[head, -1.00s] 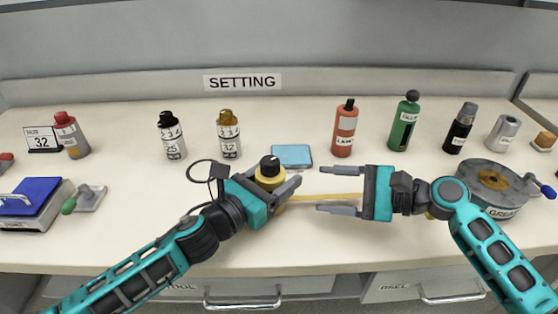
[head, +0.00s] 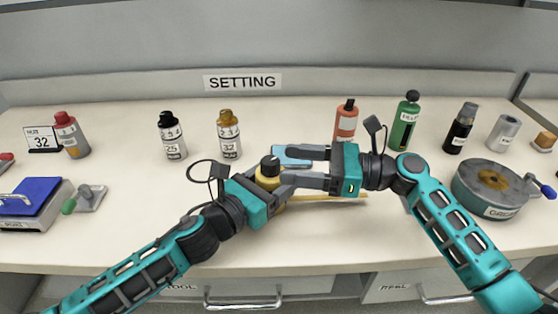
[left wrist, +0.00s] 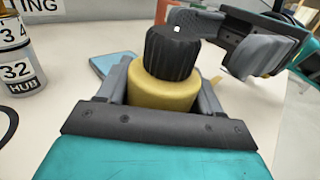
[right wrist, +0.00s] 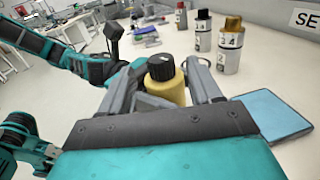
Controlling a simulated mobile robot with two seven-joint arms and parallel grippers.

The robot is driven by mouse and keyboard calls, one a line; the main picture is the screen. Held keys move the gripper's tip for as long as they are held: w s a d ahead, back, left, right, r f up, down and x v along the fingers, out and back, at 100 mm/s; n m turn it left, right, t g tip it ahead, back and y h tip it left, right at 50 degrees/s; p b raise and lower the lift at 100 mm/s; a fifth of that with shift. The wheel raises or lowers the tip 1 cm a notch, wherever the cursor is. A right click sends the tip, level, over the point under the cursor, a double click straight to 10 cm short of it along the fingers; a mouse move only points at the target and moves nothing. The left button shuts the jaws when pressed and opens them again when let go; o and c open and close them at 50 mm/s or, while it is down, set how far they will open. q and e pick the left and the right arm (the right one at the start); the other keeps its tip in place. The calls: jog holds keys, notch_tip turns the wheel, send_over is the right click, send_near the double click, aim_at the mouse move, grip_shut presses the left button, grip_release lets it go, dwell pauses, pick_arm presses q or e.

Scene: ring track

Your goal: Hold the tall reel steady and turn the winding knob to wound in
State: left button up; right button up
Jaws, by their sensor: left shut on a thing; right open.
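The tall reel has a yellow body (left wrist: 160,92) and a ribbed black winding knob (left wrist: 173,52) on top with a small white mark. It stands upright on the bench; the knob also shows in the head view (head: 269,164). My left gripper (head: 275,197) is shut on the yellow body from the left, below the knob. My right gripper (head: 308,168) is open, to the right of the reel at about knob height, fingers pointing left. In the right wrist view the knob (right wrist: 161,67) appears between its fingertips. I cannot tell whether they touch it.
A yellow strip (head: 335,197) runs right from the reel. A light blue pad (head: 292,152) lies just behind. Bottles (head: 229,135) stand along the back. A round grey tin (head: 490,190) is at the right. The front bench area is clear.

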aim_at(279, 161)
jog(key=shift+w+a, duration=0.2)
jog(key=shift+a, duration=0.7)
jog(key=shift+w+a, duration=0.15)
jog(key=shift+a, duration=0.75)
jog(key=c, duration=1)
jog(key=shift+c, duration=0.2)
